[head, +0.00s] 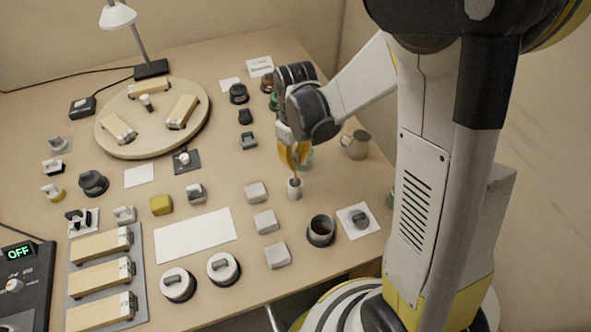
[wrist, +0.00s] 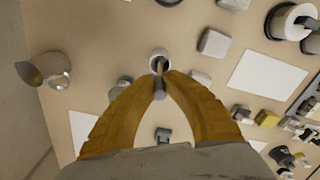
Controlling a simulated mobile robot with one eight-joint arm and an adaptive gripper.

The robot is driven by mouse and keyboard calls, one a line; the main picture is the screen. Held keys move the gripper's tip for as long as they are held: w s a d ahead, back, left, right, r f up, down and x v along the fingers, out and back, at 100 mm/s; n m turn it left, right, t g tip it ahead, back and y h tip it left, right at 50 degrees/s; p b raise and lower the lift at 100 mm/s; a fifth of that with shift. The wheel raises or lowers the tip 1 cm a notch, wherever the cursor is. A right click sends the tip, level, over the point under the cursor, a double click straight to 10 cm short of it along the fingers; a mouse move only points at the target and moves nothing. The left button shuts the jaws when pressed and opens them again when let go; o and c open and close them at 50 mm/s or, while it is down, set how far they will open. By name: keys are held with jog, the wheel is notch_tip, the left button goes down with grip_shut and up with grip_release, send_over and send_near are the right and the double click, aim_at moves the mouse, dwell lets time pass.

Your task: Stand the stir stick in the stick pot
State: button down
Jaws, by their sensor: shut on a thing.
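My gripper (head: 293,163) has yellow fingers pointing down, shut on the stir stick (head: 295,180). The stick is thin and grey-brown and roughly upright. The stick pot (head: 295,191) is a small pale cylinder standing on the bench directly below the fingertips. In the wrist view my gripper's fingertips (wrist: 160,78) close around the stick (wrist: 160,90), and its far end overlaps the pot's round mouth (wrist: 159,53). The lower end appears at or inside the pot's mouth; how deep I cannot tell. The fingers hide part of the stick.
A metal mug (head: 355,144) stands right of the pot. A dark round cup (head: 321,229) is in front, and pale blocks (head: 256,192) are to the left. A green item (head: 306,158) is close behind the fingers. A blank white sheet (head: 196,237) lies further left.

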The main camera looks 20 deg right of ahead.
aim_at(295, 174)
jog(key=shift+f+b, duration=0.4)
jog(key=shift+f, duration=1)
jog(key=shift+f, duration=0.15)
jog(key=c, duration=1.5)
grip_release()
jog(key=shift+c, duration=0.2)
